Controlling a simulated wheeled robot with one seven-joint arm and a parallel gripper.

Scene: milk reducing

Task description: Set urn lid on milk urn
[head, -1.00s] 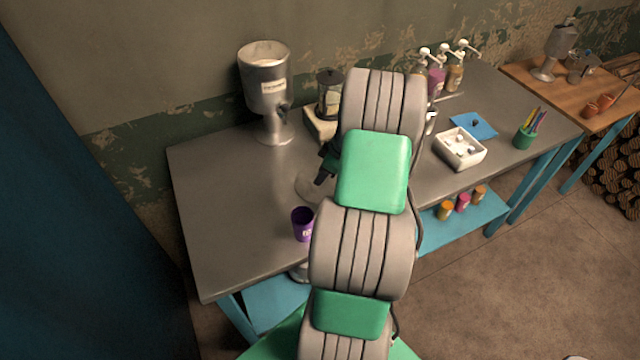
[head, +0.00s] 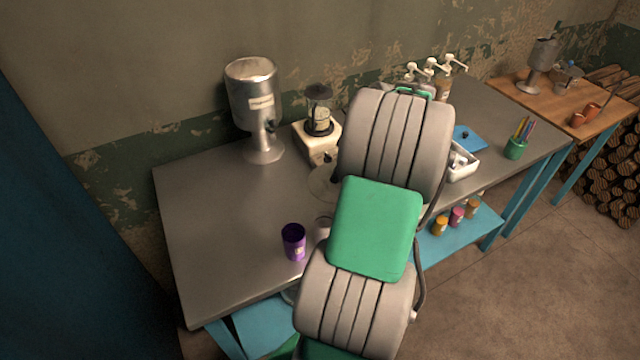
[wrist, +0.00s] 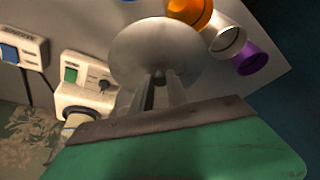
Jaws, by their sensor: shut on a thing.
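The milk urn (head: 252,105), a grey metal vessel with a pale label and a tap, stands upright on its foot at the back left of the metal table. No lid is seen on its top. In the wrist view my gripper (wrist: 160,88) is shut on the urn lid (wrist: 155,48), a round pale-grey disc. In the head view part of the lid (head: 320,183) shows left of my arm, right of and nearer than the urn. My arm hides the gripper there. The lid's height above the table is hard to tell.
A white-based appliance (head: 310,143) with a jar stands right of the urn. A purple cup (head: 293,242) stands near the front edge. Pump bottles (head: 440,80) and a white tray (head: 463,165) are beyond my arm. The table's left part (head: 205,215) is clear.

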